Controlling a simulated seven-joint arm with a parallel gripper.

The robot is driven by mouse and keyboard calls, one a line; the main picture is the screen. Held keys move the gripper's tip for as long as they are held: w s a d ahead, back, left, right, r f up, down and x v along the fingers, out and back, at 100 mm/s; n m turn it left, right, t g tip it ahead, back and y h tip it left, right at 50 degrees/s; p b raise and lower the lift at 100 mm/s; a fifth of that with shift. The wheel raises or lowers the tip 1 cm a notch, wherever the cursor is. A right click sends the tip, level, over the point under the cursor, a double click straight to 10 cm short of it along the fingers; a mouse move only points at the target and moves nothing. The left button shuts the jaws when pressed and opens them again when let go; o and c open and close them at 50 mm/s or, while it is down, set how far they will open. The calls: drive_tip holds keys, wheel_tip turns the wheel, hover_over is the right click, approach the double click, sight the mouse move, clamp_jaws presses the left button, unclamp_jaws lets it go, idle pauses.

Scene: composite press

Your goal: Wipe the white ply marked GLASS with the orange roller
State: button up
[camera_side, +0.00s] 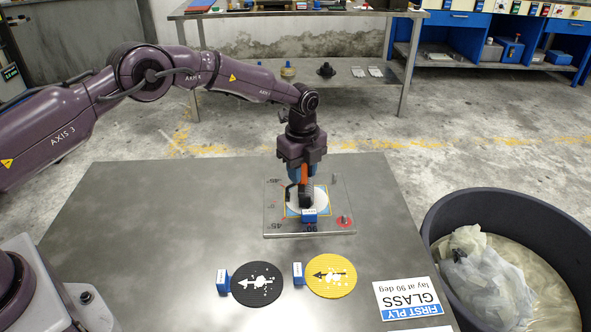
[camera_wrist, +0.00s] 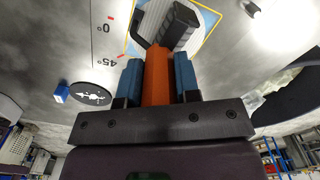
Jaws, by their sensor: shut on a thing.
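My gripper (camera_side: 303,175) is shut on the orange handle of the roller (camera_side: 304,185), pointing down over the metal plate. In the wrist view, its two blue fingers (camera_wrist: 158,80) flank the orange roller handle (camera_wrist: 156,72). The ribbed dark roller head (camera_wrist: 173,27) is over the white ply (camera_wrist: 204,18). The white round ply (camera_side: 321,200) lies within a yellow and blue outline on the plate (camera_side: 280,229), partly hidden by the roller. I cannot tell whether the head touches it. A blue tag (camera_side: 309,215) stands at its near edge; its lettering is too small to read.
A black disc (camera_side: 257,291) and a yellow disc (camera_side: 331,284), each with a blue tag, lie in front of the plate. A sign reading FIRST PLY GLASS (camera_side: 408,299) lies at right. A dark bin (camera_side: 565,222) stands beside the table. The table's left part is clear.

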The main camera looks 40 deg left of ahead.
drive_tip(key=shift+w+d+f, duration=0.15)
drive_tip(key=shift+w+d, duration=0.5)
drive_tip(key=shift+d, duration=0.05)
drive_tip(key=shift+w+d, duration=0.1)
drive_tip(key=shift+s+a+r, duration=0.2)
drive_tip(key=shift+s+a, duration=0.7)
drive_tip(key=shift+s+a+f, duration=0.2)
drive_tip(key=shift+s+a, duration=0.35)
wheel_tip(320, 180, up, 7)
idle(0.3)
